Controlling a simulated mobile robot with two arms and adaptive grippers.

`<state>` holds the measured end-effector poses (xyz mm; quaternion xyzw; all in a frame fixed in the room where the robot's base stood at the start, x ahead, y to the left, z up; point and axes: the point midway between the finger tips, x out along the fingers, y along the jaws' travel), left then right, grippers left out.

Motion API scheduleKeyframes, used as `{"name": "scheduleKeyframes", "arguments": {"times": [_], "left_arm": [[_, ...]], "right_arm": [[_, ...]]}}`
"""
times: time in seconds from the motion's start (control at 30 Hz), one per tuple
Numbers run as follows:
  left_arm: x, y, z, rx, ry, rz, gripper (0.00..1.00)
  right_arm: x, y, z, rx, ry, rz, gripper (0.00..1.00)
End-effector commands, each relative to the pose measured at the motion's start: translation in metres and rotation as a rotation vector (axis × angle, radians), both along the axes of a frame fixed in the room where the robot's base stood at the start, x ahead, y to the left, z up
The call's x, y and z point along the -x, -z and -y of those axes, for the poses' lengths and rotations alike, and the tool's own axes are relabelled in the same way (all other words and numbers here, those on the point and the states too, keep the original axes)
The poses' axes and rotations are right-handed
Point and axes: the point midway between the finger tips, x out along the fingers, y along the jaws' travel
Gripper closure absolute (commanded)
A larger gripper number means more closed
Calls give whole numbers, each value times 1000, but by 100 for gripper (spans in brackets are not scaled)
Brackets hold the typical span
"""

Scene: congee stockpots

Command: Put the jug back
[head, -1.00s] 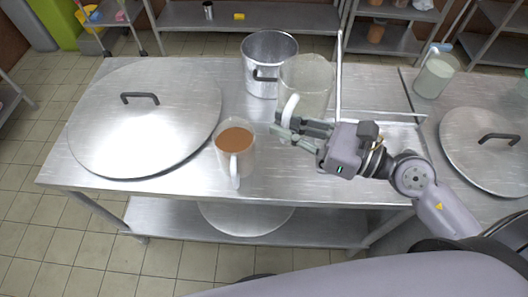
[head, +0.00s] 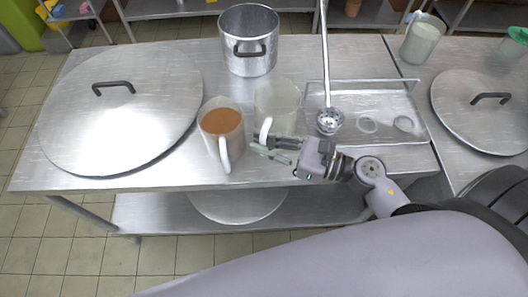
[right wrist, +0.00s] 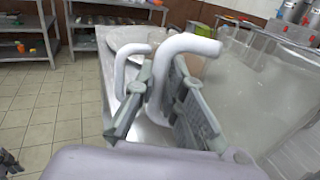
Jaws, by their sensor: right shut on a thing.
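An empty translucent jug (head: 280,100) with a white handle is at the middle of the steel table, just right of a jug of brown liquid (head: 222,126). My right gripper (head: 264,147) is shut on the empty jug's handle, which also shows large between the fingers in the right wrist view (right wrist: 168,75). The jug looks upright. I cannot tell whether its base touches the table. The brown jug's handle points toward the front edge. My left gripper is not in view.
A steel pot (head: 249,55) stands behind the jugs. A large lid (head: 125,120) covers the left of the table (head: 180,178). A ladle (head: 329,118) rests in a shallow tray (head: 385,125) at right. Another lid (head: 480,120) and a pale jug (head: 421,42) are farther right.

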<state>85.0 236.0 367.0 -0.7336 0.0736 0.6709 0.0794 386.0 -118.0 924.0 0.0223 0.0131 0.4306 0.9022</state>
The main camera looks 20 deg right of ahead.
Motion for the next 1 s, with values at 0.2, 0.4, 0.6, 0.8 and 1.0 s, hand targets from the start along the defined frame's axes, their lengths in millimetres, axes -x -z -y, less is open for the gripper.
{"name": "scheduleKeyframes", "arguments": {"times": [0.2, 0.4, 0.6, 0.8, 1.0], "left_arm": [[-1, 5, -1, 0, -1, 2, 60], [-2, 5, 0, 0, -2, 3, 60], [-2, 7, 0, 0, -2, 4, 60], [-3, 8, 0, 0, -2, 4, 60], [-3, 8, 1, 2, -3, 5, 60]], "right_arm": [[-1, 33, 0, -2, 3, -2, 100], [0, 39, 0, 0, 0, 1, 100], [0, 41, 0, 0, 0, 1, 100], [0, 42, 0, -1, 0, -1, 82], [0, 42, 0, -1, 1, -1, 69]]}}
